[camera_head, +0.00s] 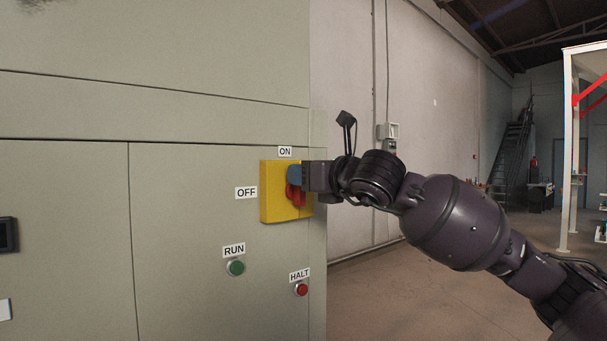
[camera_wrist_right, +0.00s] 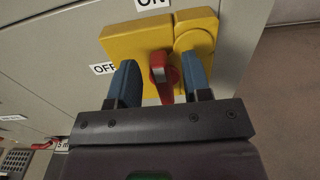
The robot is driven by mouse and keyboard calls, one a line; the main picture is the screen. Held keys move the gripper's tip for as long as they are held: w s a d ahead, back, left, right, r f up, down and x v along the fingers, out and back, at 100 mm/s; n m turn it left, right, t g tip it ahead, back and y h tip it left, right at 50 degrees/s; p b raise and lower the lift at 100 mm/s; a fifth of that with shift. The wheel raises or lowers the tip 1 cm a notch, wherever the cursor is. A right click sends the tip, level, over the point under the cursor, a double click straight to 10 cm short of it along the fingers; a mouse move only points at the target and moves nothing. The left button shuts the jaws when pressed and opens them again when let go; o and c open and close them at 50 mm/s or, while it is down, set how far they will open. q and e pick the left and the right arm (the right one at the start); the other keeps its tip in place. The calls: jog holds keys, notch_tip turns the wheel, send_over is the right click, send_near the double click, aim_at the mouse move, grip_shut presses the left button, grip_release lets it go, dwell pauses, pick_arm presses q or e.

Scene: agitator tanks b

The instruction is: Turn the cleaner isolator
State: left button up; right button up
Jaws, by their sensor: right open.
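The isolator is a yellow box (camera_head: 270,196) with a red rotary handle (camera_head: 295,194), mounted on the grey-green cabinet near its right edge. An ON label (camera_head: 285,152) is above it and an OFF label (camera_head: 246,193) to its left. My right gripper (camera_head: 296,176) is at the front of the box and partly covers the handle. In the right wrist view, my right gripper (camera_wrist_right: 160,84) is open, with one blue finger on each side of the red handle (camera_wrist_right: 163,76). Gaps show between the fingers and the handle. The handle's far end is turned toward the ON side. My left gripper does not show.
Below the isolator are a green RUN button (camera_head: 236,268) and a red HALT button (camera_head: 302,290) on the cabinet (camera_head: 180,220). To the right is open floor (camera_head: 375,300), with stairs (camera_head: 510,150) and a white frame further back.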

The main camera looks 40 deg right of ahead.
jog(key=shift+w+a, duration=0.1)
jog(key=shift+w, duration=0.4)
grip_shut()
jog(key=shift+f, duration=0.1)
